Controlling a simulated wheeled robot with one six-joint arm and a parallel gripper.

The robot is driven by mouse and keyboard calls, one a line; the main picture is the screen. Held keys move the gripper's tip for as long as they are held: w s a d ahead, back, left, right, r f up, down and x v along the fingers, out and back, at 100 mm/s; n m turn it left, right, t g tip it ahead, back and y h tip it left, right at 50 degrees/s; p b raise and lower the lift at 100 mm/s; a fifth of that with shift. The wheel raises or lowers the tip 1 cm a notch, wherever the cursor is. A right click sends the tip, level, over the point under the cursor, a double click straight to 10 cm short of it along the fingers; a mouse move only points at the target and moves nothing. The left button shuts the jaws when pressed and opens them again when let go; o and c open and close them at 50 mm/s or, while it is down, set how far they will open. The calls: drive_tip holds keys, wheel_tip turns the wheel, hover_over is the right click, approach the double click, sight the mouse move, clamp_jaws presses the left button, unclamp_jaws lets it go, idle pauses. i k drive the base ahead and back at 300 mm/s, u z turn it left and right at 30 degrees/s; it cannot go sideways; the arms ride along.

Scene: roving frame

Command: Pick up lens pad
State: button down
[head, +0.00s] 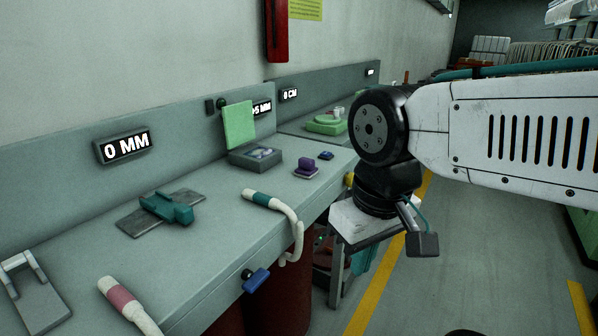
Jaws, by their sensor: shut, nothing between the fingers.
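I cannot tell for sure which item is the lens pad. A flat light green pad (238,125) hangs upright at the bench's back panel, above a grey box (255,157) with round lens-like shapes on top. A purple block (305,168) and a small dark blue piece (326,155) lie to the right of the box. My gripper (366,232) is shut and empty, low beside the bench's right edge and apart from all these items. Its fingertips are hard to make out.
The grey bench (225,215) also holds a teal clamp-like piece (167,207) and hoses with teal (257,198) and pink (120,298) bands. A blue tab (256,280) juts from its front edge. The aisle floor (470,270) at right is mostly clear.

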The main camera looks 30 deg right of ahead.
sight(306, 169)
drive_tip(key=z, duration=0.15)
drive_tip(key=i, duration=1)
drive_tip(key=z, duration=0.45)
